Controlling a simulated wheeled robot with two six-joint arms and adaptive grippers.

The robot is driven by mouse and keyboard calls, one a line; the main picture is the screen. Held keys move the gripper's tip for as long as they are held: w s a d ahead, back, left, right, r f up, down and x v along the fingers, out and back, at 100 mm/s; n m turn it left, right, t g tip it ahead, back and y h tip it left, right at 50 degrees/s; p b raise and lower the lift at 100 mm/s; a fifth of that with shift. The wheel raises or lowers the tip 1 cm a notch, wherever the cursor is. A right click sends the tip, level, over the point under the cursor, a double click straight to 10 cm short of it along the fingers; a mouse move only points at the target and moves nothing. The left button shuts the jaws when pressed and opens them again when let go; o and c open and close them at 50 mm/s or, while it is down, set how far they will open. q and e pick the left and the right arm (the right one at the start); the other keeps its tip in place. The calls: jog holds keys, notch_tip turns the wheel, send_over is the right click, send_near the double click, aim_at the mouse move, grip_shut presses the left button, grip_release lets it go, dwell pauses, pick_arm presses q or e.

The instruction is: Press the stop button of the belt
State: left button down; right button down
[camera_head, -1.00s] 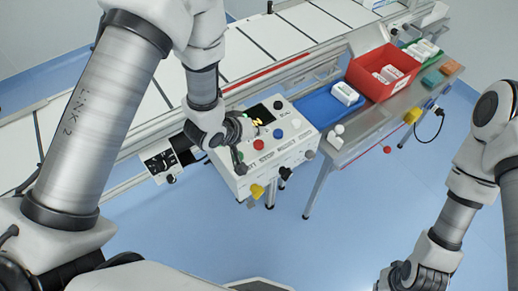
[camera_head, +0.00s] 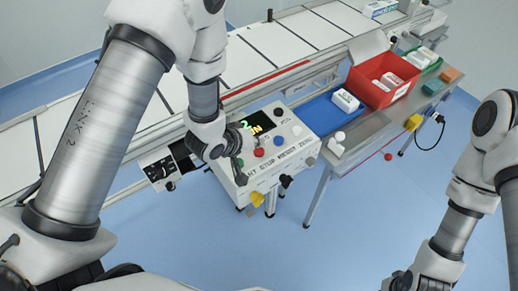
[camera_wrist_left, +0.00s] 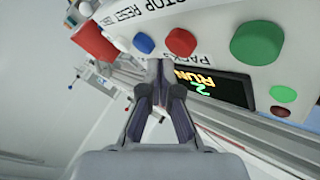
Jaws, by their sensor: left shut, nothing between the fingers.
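The white control box (camera_head: 265,172) stands beside the belt, with STOP, RESET and ZERO lettering on its front. Its red button (camera_head: 259,153), above the STOP lettering, shows in the left wrist view (camera_wrist_left: 181,42) between the blue button (camera_wrist_left: 144,43) and the large green button (camera_wrist_left: 257,43). The display (camera_wrist_left: 205,82) reads 2 and RUN. My left gripper (camera_wrist_left: 160,66) is shut and empty, its fingertips close to the panel by the red button. Contact cannot be told. My right gripper's fingers are out of frame.
The belt (camera_head: 265,45) runs behind the box, with a rail along its near side. To the right, a metal table (camera_head: 365,140) holds a blue tray (camera_head: 322,116), a red bin (camera_head: 372,92) and a green tray (camera_head: 436,66). The floor in front is clear.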

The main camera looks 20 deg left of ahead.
aim_at(257, 151)
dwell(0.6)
pick_arm(q)
jog(key=shift+f, duration=0.4)
jog(key=shift+f+b, duration=0.5)
jog(key=shift+f, duration=0.1)
dwell(0.6)
jog(key=shift+r+p, duration=1)
jog(key=shift+r, duration=0.05)
notch_tip(257, 151, up, 5)
jog(key=p, duration=0.4)
jog(key=shift+p, duration=0.35)
